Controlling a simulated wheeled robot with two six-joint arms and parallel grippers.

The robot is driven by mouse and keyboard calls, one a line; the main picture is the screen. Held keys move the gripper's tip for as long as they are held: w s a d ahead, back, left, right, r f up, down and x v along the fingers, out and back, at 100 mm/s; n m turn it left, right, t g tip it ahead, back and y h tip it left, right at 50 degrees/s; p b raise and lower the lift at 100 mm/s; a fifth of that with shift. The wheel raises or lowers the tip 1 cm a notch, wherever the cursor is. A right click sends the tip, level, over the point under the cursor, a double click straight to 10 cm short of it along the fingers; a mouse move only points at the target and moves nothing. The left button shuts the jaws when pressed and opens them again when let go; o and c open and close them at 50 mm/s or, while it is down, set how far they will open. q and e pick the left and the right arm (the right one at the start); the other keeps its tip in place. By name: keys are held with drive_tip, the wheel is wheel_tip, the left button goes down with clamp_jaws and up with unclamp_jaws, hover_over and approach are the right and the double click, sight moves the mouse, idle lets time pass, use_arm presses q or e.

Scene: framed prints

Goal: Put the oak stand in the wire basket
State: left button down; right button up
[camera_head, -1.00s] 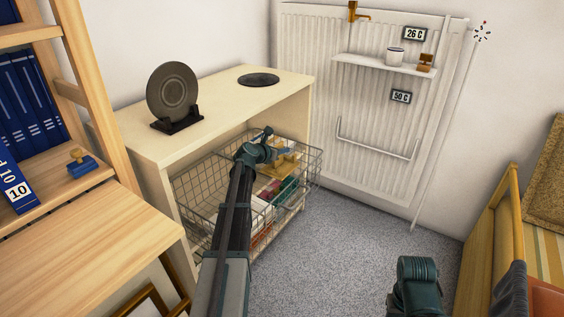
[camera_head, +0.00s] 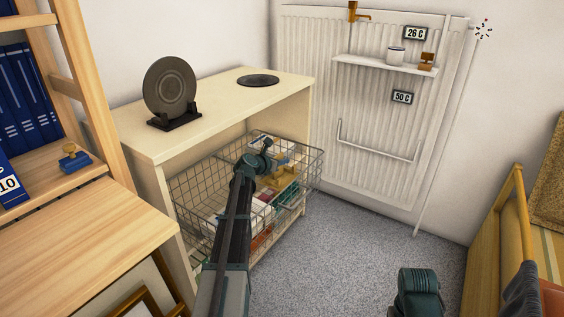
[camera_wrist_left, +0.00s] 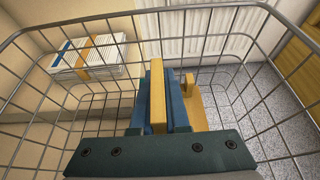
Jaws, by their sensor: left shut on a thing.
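The wire basket (camera_head: 313,165) is a grey mesh pull-out in the pale cabinet. My left gripper (camera_head: 280,161) reaches over the basket, its blue fingers inside the mesh walls. In the left wrist view the gripper (camera_wrist_left: 162,105) is shut on a pale wooden piece, which looks like the oak stand (camera_wrist_left: 156,90). Part of the wood also shows to the right of the fingers. In the head view the stand (camera_head: 285,178) shows as yellowish wood beside the gripper. I cannot tell whether it touches what lies beneath.
A white stack with a yellow band (camera_wrist_left: 88,55) lies at the left in the wrist view. Boxes lie low in the cabinet. On its top are a grey disc on a black holder (camera_head: 170,92) and a flat black disc (camera_head: 258,80). A radiator (camera_head: 375,110) stands behind.

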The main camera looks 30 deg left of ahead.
use_arm(q)
drive_tip(key=c, duration=0.9)
unclamp_jaws()
drive_tip(key=shift+r, duration=0.1)
drive_tip(key=shift+s+r+p, duration=0.5)
drive_tip(key=shift+r+p, duration=0.3)
drive_tip(key=shift+p, duration=0.2)
drive_tip(key=shift+p+v, duration=1.9)
drive_tip(key=shift+v, duration=3.55)
drive_tip(key=shift+f, duration=0.2)
